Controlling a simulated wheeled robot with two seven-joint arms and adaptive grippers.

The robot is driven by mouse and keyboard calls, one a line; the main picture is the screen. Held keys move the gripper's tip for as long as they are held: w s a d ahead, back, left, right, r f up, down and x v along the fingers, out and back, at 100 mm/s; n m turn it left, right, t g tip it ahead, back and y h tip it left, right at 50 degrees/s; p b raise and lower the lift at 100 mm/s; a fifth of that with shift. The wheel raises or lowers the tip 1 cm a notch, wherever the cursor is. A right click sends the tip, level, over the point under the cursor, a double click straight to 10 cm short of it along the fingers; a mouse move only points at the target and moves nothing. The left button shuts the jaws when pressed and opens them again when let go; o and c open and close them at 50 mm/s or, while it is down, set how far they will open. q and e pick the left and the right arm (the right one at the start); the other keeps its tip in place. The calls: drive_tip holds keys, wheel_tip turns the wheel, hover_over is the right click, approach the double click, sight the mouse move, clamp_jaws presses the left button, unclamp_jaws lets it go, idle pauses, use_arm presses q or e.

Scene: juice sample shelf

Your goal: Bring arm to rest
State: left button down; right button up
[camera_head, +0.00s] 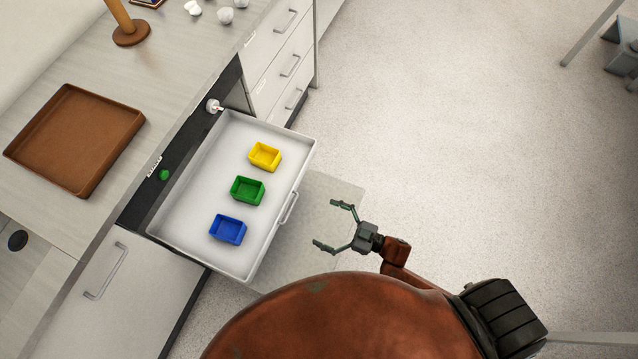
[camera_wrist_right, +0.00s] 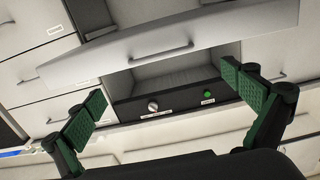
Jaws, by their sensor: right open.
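My right gripper (camera_head: 331,227) is open and empty, to the right of the open drawer (camera_head: 188,207) and apart from its handle (camera_head: 289,207) in the head view. In the right wrist view, the two green finger pads of the right gripper (camera_wrist_right: 166,98) are spread wide with nothing between them. The drawer front (camera_wrist_right: 215,32) with its handle (camera_wrist_right: 161,52) shows beyond them. My left gripper is not in view.
The drawer holds a yellow bin (camera_head: 265,156), a green bin (camera_head: 247,190) and a blue bin (camera_head: 228,229). A brown tray (camera_head: 78,188) lies on the counter (camera_head: 45,90). Closed drawers (camera_head: 285,65) stand beyond.

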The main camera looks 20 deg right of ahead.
drive_tip(key=s+d+f+m+g+h+p, duration=0.1)
drive_tip(key=s+d+f+m+h+p, duration=0.2)
drive_tip(key=d+f+h+p, duration=0.6)
drive_tip(key=s+d+f+m+g+h, duration=0.2)
drive_tip(key=s+d+f+g, duration=0.1)
drive_tip(key=s+d+f, duration=0.75)
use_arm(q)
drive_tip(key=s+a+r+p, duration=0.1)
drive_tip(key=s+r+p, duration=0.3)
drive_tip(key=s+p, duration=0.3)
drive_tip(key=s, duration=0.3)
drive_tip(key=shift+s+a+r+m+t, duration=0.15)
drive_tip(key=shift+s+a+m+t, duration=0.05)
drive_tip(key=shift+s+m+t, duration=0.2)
use_arm(e)
drive_tip(key=s+f+m+g, duration=0.1)
drive_tip(key=s+f+g, duration=0.1)
drive_tip(key=s, duration=0.9)
drive_tip(key=s+f+g+h, duration=0.1)
drive_tip(key=s+f+g, duration=0.2)
drive_tip(key=s, duration=0.8)
drive_tip(key=s+f+m+g+h, duration=0.1)
drive_tip(key=s+f+g, duration=0.1)
drive_tip(key=s, duration=0.9)
drive_tip(key=shift+a+f+m+g, duration=0.25)
drive_tip(key=shift+f+m+g, duration=0.1)
drive_tip(key=shift+g, duration=0.35)
